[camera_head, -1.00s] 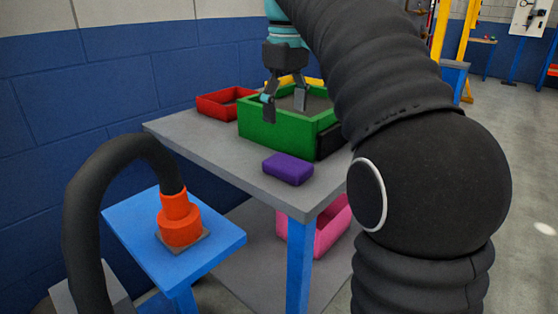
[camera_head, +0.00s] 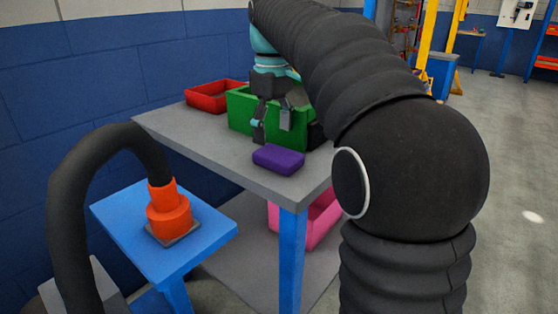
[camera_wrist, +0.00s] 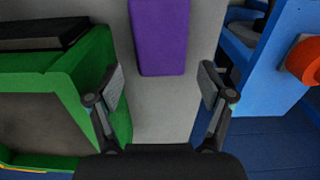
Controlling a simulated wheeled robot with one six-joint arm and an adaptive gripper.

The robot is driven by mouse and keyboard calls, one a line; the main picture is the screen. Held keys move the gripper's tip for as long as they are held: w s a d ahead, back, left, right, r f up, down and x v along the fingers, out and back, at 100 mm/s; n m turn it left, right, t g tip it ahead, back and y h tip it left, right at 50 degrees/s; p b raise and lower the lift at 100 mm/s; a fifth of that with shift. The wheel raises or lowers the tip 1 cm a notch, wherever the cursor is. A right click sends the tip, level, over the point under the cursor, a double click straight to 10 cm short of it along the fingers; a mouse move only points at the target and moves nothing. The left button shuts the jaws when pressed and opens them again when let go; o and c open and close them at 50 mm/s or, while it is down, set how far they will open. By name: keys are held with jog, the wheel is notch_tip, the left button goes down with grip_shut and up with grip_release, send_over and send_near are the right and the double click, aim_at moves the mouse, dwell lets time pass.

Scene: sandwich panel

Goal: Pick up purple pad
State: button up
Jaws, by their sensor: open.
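The purple pad (camera_head: 278,158) lies flat on the grey table top, close to its front edge and in front of the green bin. In the wrist view the purple pad (camera_wrist: 160,38) lies beyond the fingertips, centred a little left of the middle of the gap, its far end cut off by the picture's top. My gripper (camera_head: 272,132) is open and empty, pointing down behind the pad and in front of the green bin. In the wrist view its two fingers (camera_wrist: 162,90) stand apart with bare table between them. I see no contact with the pad.
The green bin (camera_head: 240,112) stands close beside my gripper, with a red bin (camera_head: 207,98) behind it. A pink bin (camera_head: 318,222) is on the lower shelf. A blue stand (camera_head: 130,225) with an orange fitting (camera_head: 168,212) and a black hose is at left.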

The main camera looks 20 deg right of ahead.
aim_at(276, 151)
jog(key=shift+s+d+f+b, duration=0.15)
jog(key=shift+f+b, duration=0.15)
jog(key=shift+f, duration=1)
jog(key=shift+s+d+f+b, duration=0.1)
jog(key=shift+f+b, duration=0.15)
jog(key=shift+f, duration=1.05)
jog(key=c, duration=0.9)
